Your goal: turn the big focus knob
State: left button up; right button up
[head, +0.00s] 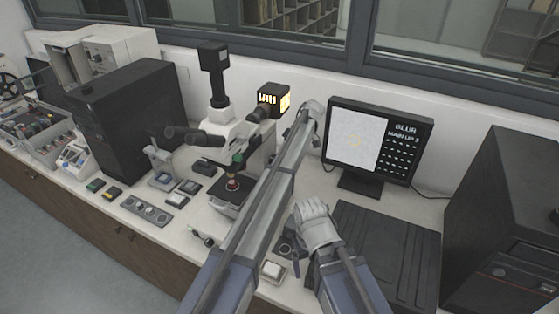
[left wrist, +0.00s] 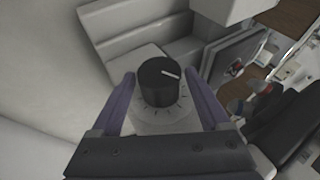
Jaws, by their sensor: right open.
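The focus knob (left wrist: 160,84) is black and round with a white pointer line, on a pale base with tick marks. In the left wrist view my left gripper (left wrist: 160,75) has its two purple fingers on either side of the knob, with narrow gaps showing, so it looks open around it. In the head view my left arm covers the knob and the left gripper. The microscope (head: 222,125) stands left of that arm. My right gripper (head: 303,267) is open, low over the front of the bench, apart from the microscope. The monitor (head: 372,143) shows a pale picture and the word BLUR.
A black box (head: 125,110) stands left of the microscope, and a black cabinet (head: 505,220) at the far right. A dark flat panel (head: 385,255) lies right of my right gripper. Small boxes and a button strip (head: 146,209) lie at the front left.

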pick_arm(q)
jog(key=shift+o, duration=0.8)
jog(key=shift+r, duration=0.1)
notch_tip(320, 180, up, 10)
jog(key=p, duration=1)
